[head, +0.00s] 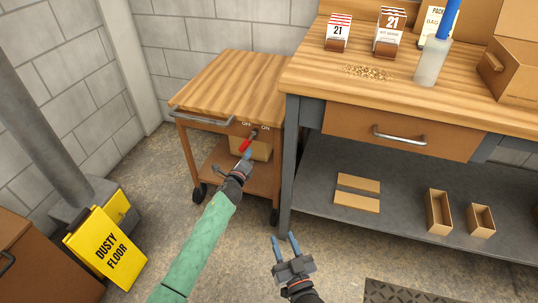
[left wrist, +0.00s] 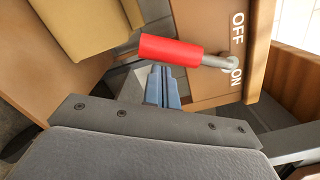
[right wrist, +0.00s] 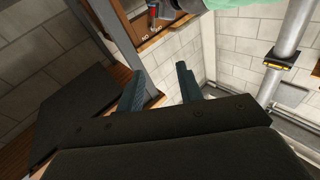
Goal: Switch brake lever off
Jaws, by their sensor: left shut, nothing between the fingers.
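The brake lever has a red handle (head: 245,146) on a grey pivot at the front of the wooden cart (head: 225,80), below the OFF and ON labels. In the head view the handle points down and to the left from its pivot. In the left wrist view the red handle (left wrist: 170,48) lies across the view, just beyond my fingertips. My left gripper (head: 247,155) is shut and empty, close beside the handle's free end; I cannot tell whether it touches. My right gripper (head: 284,237) is open and empty, low in front of the workbench. The right wrist view shows the red handle (right wrist: 153,14) at its top.
A workbench (head: 310,85) stands right of the cart, with bags, a blue item in a holder and a box on top. Its lower shelf (head: 400,195) holds small boxes. A yellow floor sign (head: 105,245) stands at left beside a grey column. The floor between is clear.

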